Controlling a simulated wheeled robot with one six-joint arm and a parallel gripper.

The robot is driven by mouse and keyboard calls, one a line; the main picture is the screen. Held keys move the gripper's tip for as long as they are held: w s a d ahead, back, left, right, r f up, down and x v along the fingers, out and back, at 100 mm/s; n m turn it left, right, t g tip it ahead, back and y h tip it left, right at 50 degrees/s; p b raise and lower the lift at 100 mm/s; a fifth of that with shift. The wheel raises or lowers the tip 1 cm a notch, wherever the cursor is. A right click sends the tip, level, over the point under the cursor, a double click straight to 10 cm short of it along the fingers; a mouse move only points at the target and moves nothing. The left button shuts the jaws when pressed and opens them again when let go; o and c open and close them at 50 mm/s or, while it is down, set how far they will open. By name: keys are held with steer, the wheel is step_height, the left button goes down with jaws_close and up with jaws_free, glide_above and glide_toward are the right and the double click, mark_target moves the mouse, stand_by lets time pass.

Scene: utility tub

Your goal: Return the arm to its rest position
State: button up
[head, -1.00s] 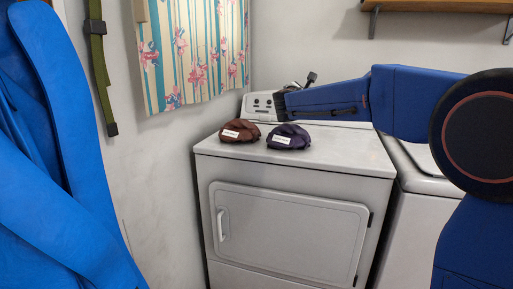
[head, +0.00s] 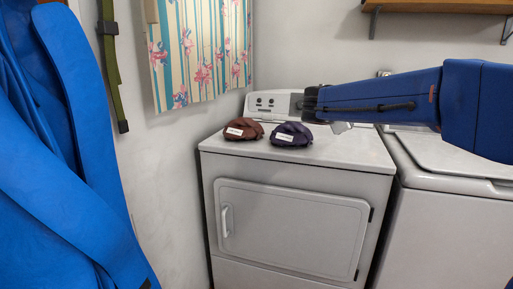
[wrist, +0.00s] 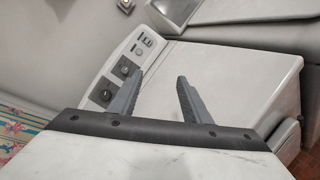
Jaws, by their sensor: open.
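My blue arm (head: 385,97) reaches in from the right in the head view, above the dryer top. Its end points left, near the dryer's control panel. In the wrist view my gripper (wrist: 158,98) has its two grey fingers spread apart with nothing between them. The fingers are not clear in the head view.
A brown bundle (head: 243,129) and a dark purple bundle (head: 291,135), each with a white label, lie on the white dryer (head: 290,165). A second white machine (head: 450,165) stands at right. A wooden shelf (head: 440,6) hangs above. Blue fabric (head: 75,150) hangs at left.

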steer(key=s+d+f+m+g+y, duration=0.1)
steer(key=s+d+f+m+g, duration=0.2)
steer(key=s, duration=0.4)
steer(key=s+d+f+m+y, duration=0.1)
steer(key=s+f+m, duration=0.2)
steer(key=s+f, duration=0.35)
steer(key=s+d+f+m+g+y, duration=0.1)
steer(key=s+d+f+m+g, duration=0.15)
steer(key=s, duration=0.65)
steer(key=s+a+f+m+g+y, duration=0.1)
steer(key=s+a+f+m+y, duration=0.2)
steer(key=s+f, duration=0.5)
steer(key=s+a+f+m+g+y, duration=0.1)
steer(key=s+a+f+m, duration=0.3)
steer(key=s, duration=1)
step_height(320, 180, down, 5)
steer(key=shift+s+r+m+y, duration=0.2)
steer(key=shift+s+m+y, duration=0.1)
steer(key=shift+m+y, duration=0.75)
steer(key=shift+a, duration=0.1)
